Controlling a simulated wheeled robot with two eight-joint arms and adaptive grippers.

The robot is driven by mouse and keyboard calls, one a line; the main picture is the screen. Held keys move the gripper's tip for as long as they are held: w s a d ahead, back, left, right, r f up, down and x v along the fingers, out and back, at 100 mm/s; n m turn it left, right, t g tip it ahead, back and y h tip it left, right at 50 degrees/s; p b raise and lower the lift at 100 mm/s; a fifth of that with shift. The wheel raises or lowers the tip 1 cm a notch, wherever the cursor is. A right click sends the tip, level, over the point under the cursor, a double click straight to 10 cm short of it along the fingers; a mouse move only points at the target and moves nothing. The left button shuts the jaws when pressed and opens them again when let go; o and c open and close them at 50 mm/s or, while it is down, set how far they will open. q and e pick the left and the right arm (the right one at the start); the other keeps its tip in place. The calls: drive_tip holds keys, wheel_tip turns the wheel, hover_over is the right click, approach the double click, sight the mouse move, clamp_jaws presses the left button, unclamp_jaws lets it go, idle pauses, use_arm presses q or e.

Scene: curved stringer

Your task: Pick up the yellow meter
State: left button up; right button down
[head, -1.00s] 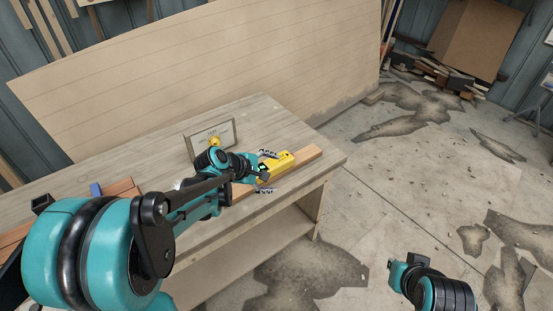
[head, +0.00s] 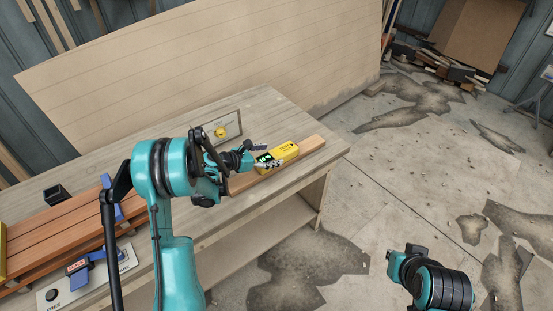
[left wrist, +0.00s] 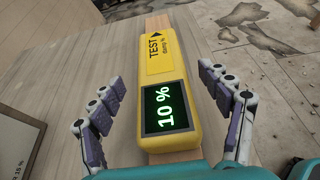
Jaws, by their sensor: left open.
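The yellow meter (head: 278,157) lies on a light wooden strip near the right end of the workbench. In the left wrist view the yellow meter (left wrist: 165,60) lies lengthwise, with a dark screen reading 10 % in green and the label TEST. My left gripper (head: 262,152) is at the near end of the meter. In the left wrist view my left gripper (left wrist: 163,95) is open, with one finger on each side of the meter and gaps to both. My right arm shows at the lower right of the head view, but its fingers cannot be made out.
The wooden strip (head: 312,145) extends past the meter along the workbench (head: 270,105). A framed plate with a yellow round piece (head: 221,132) stands behind. Reddish planks (head: 60,240), blue clamps (head: 97,256) and a small black box (head: 57,194) are at left. A large panel leans behind the bench.

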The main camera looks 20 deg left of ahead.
sight(275, 153)
use_arm(q)
drive_tip(key=b+x, duration=0.1)
drive_tip(key=x, duration=0.2)
drive_tip(key=shift+w+d+f, duration=0.15)
drive_tip(key=c, duration=1.7)
drive_tip(key=shift+r, duration=0.25)
